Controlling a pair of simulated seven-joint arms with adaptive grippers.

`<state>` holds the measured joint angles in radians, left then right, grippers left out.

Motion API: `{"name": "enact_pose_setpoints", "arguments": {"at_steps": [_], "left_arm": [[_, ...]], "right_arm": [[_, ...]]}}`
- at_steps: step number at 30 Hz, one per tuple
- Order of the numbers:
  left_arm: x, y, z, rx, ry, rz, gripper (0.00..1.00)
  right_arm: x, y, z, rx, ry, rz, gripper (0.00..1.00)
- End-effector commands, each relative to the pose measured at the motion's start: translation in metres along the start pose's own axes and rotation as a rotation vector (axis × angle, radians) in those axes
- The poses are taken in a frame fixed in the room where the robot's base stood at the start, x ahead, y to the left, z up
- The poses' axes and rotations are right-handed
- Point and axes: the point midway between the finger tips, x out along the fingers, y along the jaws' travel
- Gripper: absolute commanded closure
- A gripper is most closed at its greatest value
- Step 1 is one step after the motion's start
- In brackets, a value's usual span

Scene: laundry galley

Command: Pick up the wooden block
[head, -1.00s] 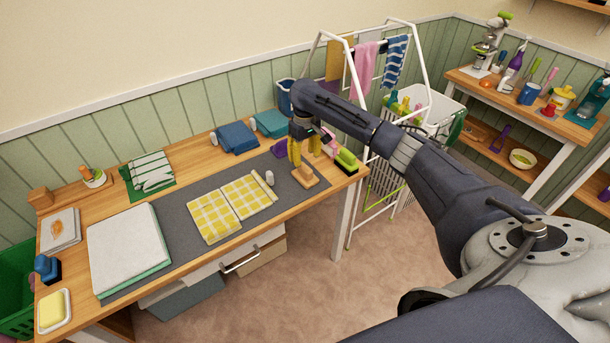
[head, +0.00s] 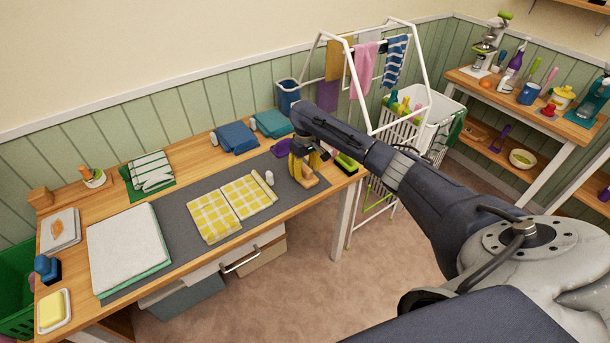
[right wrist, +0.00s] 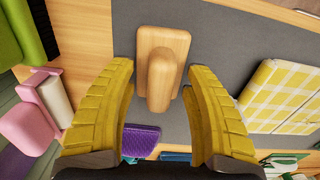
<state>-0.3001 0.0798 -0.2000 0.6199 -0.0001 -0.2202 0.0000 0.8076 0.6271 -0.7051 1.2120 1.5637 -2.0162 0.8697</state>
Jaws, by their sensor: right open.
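A light wooden block with a raised, rounded grip (head: 308,183) lies on the grey mat near the right end of the table. It shows in full in the right wrist view (right wrist: 155,43), just ahead of the fingertips. My right gripper (head: 305,167) is open and low over the block, and its yellow fingers hide part of it in the head view. In the right wrist view the open fingers (right wrist: 158,75) stand left and right of the grip's near end, with a gap on both sides. My left gripper is not in view.
A yellow checked cloth (head: 232,207) and a small white item (head: 269,177) lie left of the block. A purple item (right wrist: 140,140), a pink item (right wrist: 28,128) and a green brush (head: 346,163) are close by. A white drying rack (head: 427,70) stands behind my right arm.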

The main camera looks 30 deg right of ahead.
Motion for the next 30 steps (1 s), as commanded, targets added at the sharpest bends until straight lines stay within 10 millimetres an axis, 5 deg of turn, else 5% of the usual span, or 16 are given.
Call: {"name": "enact_pose_setpoints", "arguments": {"at_steps": [3,17,30], "left_arm": [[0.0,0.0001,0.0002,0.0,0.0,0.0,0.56],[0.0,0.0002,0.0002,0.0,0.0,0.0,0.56],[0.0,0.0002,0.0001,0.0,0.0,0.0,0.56]], "right_arm": [[-0.0002,-0.0001,-0.0001,0.0,0.0,0.0,0.47],[-0.0005,-0.0001,-0.0002,0.0,0.0,0.0,1.0],[-0.0036,0.0001,-0.0005,0.001,0.001,0.0,1.0]]}}
